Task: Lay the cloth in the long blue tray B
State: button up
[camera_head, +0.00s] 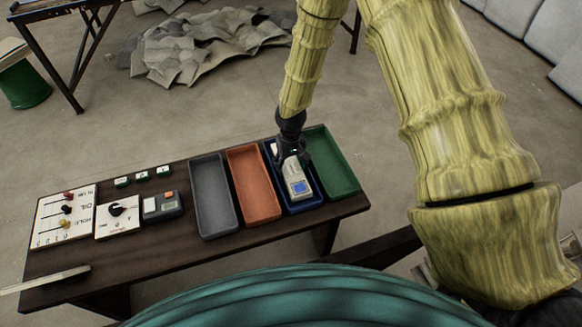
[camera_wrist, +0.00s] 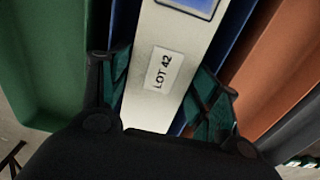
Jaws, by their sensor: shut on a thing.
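My gripper (camera_head: 288,150) points down over the long blue tray (camera_head: 304,209). It is shut on a white handheld device (camera_head: 296,176) with a small blue screen. The device lies lengthwise along the blue tray, in or just above it; I cannot tell if it touches the floor of the tray. In the wrist view the fingers (camera_wrist: 160,78) sit on both sides of the device (camera_wrist: 172,32), which bears a "LOT 42" label. A strip of the blue tray (camera_wrist: 233,38) shows beside it. I see no cloth in either view.
On the dark table (camera_head: 235,236), a green tray (camera_head: 333,165) stands right of the blue one. Orange (camera_head: 254,185) and grey (camera_head: 213,198) trays stand left. Further left are a dial box (camera_head: 117,214), a small meter (camera_head: 163,206) and a switch panel (camera_head: 65,215).

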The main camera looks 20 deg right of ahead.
aim_at(291, 167)
jog(key=shift+f, duration=0.45)
jog(key=o, duration=0.8)
jog(key=shift+f, duration=0.1)
notch_tip(291, 167, up, 12)
jog(key=shift+p, duration=0.4)
jog(key=shift+r, duration=0.25)
